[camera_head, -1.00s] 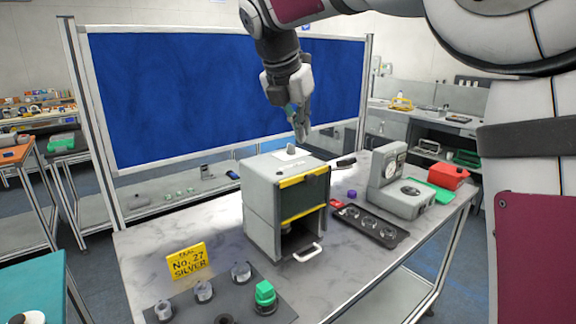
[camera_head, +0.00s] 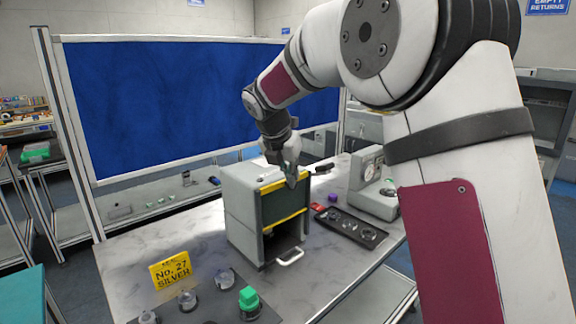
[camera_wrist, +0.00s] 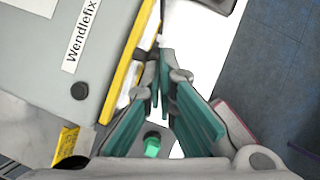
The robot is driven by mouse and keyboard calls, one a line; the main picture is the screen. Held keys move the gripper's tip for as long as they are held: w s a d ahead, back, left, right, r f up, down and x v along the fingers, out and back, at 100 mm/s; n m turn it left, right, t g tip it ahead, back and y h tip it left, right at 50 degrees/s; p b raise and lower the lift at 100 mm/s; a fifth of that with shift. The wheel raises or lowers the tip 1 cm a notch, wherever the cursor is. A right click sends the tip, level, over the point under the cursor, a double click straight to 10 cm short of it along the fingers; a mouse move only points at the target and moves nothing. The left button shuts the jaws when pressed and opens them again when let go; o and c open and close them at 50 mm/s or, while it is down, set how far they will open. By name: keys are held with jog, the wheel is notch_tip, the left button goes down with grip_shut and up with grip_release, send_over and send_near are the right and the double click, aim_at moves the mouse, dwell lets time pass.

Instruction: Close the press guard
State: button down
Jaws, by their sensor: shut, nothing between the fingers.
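The press (camera_head: 240,218) is a grey box on the table. Its guard (camera_head: 285,206) is a dark panel with yellow bars along its upper and lower edges, on the front of the box. Below the lower bar the front stands open and dark, so the guard is raised. My gripper (camera_head: 293,184) is shut and empty, pointing down at the guard's upper front edge. In the wrist view my gripper (camera_wrist: 160,85) has its fingertips together just beside the yellow bar (camera_wrist: 124,72) and the press top (camera_wrist: 88,60). I cannot tell whether they touch.
A white handle (camera_head: 290,258) sticks out low at the press front. A dark tray (camera_head: 350,228) with round parts lies to the right, near a grey gauge device (camera_head: 372,185).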

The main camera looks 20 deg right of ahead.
jog(key=shift+f, duration=0.2)
jog(key=b, duration=0.2)
send_near(291, 215)
notch_tip(291, 215, down, 5)
jog(key=s+d, duration=0.1)
jog(key=d, duration=0.1)
jog(key=shift+s+a+f, duration=0.2)
jog(key=shift+s+f, duration=0.1)
